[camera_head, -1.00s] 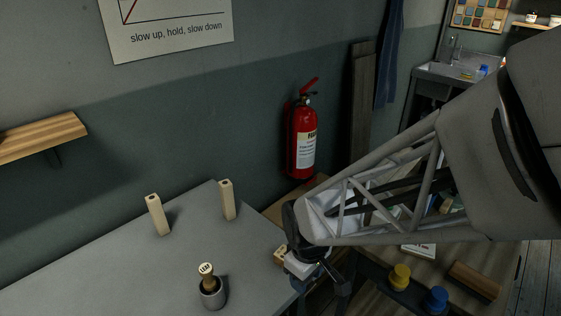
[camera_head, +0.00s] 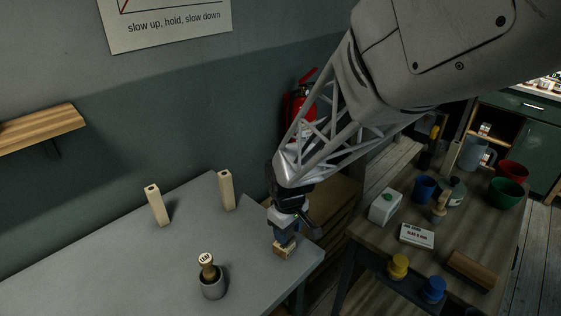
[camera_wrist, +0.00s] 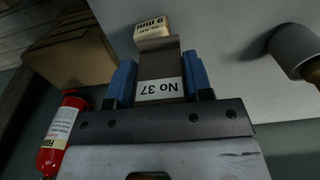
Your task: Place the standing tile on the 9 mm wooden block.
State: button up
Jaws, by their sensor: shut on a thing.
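My gripper (camera_head: 284,240) is low over the front right end of the grey table in the head view. In the wrist view its two blue fingers (camera_wrist: 160,80) are shut on a grey-brown tile (camera_wrist: 158,58), with a white "No 37" label between them. The pale 9 mm wooden block (camera_wrist: 151,27) lies just beyond the tile's far end, its "9 mm" marking upside down. The block also shows on the table directly under the gripper in the head view (camera_head: 285,252). The tile overlaps the block's edge in the wrist view; I cannot tell whether they touch.
Two upright wooden posts (camera_head: 157,207) (camera_head: 227,191) stand at the table's back. A grey pot (camera_head: 213,286) with a wooden stamp stands left of the gripper. The table (camera_head: 110,277) is clear to the left. A brown side table (camera_head: 450,250) holds cups and jars.

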jog(key=shift+w+a, duration=0.25)
jog(key=shift+w, duration=0.6)
jog(key=shift+w+f, duration=0.1)
jog(key=shift+w, duration=0.15)
jog(key=shift+w+a+f, duration=0.1)
jog(key=shift+w+f, duration=0.05)
jog(key=shift+f, duration=1.6)
jog(key=shift+f, duration=0.15)
jog(key=o, duration=0.9)
